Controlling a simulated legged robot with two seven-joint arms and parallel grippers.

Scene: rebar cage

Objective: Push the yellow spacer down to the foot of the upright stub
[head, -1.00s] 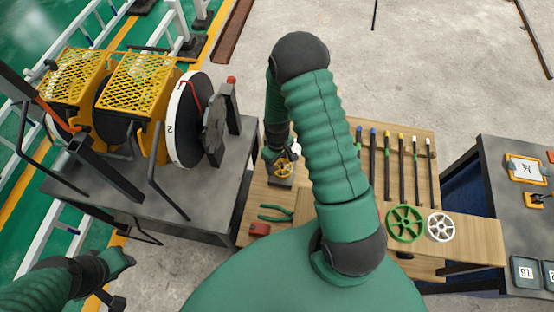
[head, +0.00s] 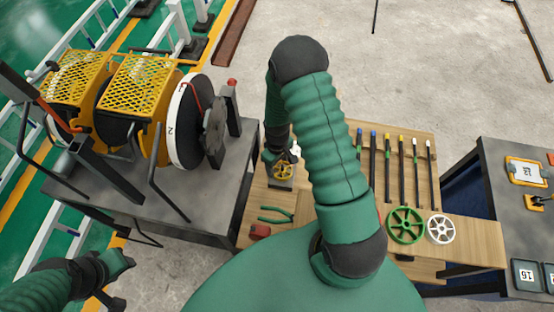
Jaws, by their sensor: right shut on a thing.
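The yellow spacer (head: 284,171), a small spoked wheel, is at the left part of the wooden bench, just above a small grey block (head: 281,184). My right gripper (head: 278,161) reaches down from above, shut on the spacer's far side. The upright stub is mostly hidden by the spacer and gripper, so I cannot tell how far the spacer is from its foot. My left gripper (head: 119,288) is low at the left, away from the bench; its jaws are too unclear to read.
Green pliers (head: 276,215) and a red block (head: 260,231) lie in front of the spacer. A green wheel (head: 405,225), a white wheel (head: 441,229) and several bars (head: 388,165) are to the right. A grey reel table (head: 100,200) stands close at left.

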